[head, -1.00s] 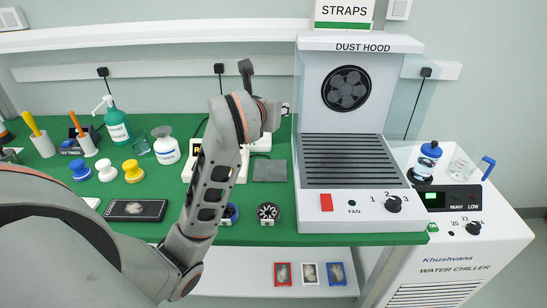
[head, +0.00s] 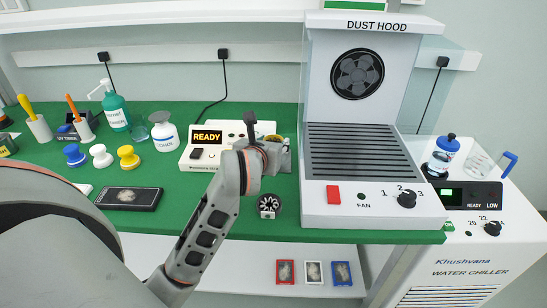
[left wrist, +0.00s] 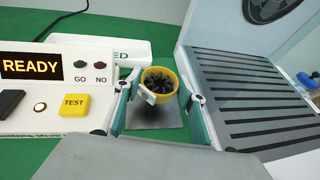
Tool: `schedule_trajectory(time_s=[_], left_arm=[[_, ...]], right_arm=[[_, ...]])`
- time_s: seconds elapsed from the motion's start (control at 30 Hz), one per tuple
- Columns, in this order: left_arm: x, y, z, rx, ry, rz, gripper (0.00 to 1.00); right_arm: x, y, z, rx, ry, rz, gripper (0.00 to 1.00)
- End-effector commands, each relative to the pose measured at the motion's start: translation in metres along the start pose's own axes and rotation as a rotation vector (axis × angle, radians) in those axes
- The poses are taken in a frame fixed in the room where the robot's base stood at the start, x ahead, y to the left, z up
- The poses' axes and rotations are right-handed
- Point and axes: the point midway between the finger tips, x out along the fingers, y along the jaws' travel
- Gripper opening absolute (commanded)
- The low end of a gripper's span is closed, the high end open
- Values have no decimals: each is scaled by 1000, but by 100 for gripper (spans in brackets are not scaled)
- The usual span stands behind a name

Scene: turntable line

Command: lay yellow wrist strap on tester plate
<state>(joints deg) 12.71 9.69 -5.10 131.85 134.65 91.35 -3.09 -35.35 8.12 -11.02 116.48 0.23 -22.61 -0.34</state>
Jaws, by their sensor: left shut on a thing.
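The yellow wrist strap (left wrist: 172,77) is a coil with a yellow outer band and a dark inside, and has a small pale block on its side. My left gripper (left wrist: 161,90) is shut on it, one finger on each side. The grey tester plate (left wrist: 150,121) lies directly below the strap; I cannot tell whether they touch. The tester (head: 204,152) beside it shows READY and has a yellow TEST button (left wrist: 74,105). In the head view the left gripper (head: 277,143) hides most of the plate and strap. My right gripper is not in view.
The dust hood (head: 375,205) stands close to the right of the plate.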

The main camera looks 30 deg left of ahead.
Motion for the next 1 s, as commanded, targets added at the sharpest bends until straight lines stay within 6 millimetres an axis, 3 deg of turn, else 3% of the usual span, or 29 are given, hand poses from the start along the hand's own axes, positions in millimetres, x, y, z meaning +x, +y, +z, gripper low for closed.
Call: schedule_trajectory(time_s=[0.3, 0.77, 0.8, 0.83, 1.0], left_arm=[[16, 0, -40, 1, 5, 0, 20], [18, 0, -44, 1, 1, 0, 20], [17, 0, -42, 1, 1, 0, 48], [17, 0, -42, 0, 0, 0, 56], [17, 0, -42, 0, 0, 0, 57]], right_arm=[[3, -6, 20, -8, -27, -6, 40], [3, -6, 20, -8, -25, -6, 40], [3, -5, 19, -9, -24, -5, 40], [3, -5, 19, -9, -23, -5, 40], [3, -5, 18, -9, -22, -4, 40]])
